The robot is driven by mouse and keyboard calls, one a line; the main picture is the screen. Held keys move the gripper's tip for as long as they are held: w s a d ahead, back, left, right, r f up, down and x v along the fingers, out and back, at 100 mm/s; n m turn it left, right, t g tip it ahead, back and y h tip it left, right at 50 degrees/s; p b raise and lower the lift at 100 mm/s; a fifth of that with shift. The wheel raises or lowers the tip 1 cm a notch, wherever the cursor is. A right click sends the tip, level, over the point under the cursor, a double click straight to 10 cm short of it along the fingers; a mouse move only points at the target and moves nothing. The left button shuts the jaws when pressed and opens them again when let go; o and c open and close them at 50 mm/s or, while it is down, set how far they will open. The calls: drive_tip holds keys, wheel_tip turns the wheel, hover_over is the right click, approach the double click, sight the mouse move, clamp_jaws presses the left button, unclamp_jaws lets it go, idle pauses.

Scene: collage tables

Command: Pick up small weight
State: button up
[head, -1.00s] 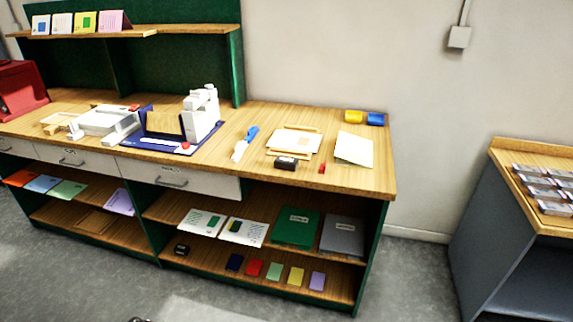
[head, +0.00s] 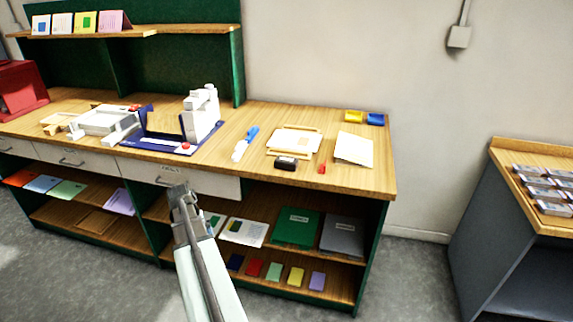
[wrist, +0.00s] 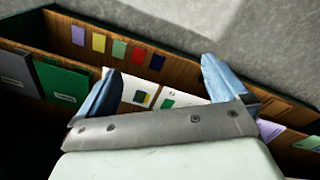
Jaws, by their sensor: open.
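A small black block with a pale label (head: 286,163) sits on the workbench top in front of a white sheet on a wooden board; it may be the small weight, but its label is too small to read. My gripper (head: 178,190) is raised in front of the bench, left of and below this block in the head view, overlapping the drawer and shelf edge. In the wrist view my gripper (wrist: 162,68) is open, with nothing between its fingers. The wrist view faces the shelves, appearing upside down, and does not show the bench-top block. My arm hides part of the lower shelf.
The workbench (head: 365,183) also holds a blue-and-white tool (head: 245,143), a small red piece (head: 322,169), and yellow and blue trays at the back. Green (head: 296,226) and grey folders (head: 343,236) lie on the shelf below, above several coloured cards. A grey cabinet stands right.

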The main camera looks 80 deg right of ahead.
drive_tip(key=s+d+r+m+h, duration=0.25)
drive_tip(key=s+d+r, duration=0.65)
drive_tip(key=d+r, duration=0.55)
drive_tip(key=m+h, duration=0.1)
drive_tip(key=m, duration=0.4)
approach(287, 159)
drive_tip(key=shift+n, duration=0.25)
drive_tip(key=x, duration=0.4)
drive_tip(key=shift+w+a+f, duration=0.1)
drive_tip(key=shift+w+f, duration=0.05)
drive_tip(key=shift+f, duration=0.35)
drive_tip(key=shift+x, duration=2.65)
drive_tip(key=shift+r, duration=0.1)
drive_tip(key=c, duration=1.1)
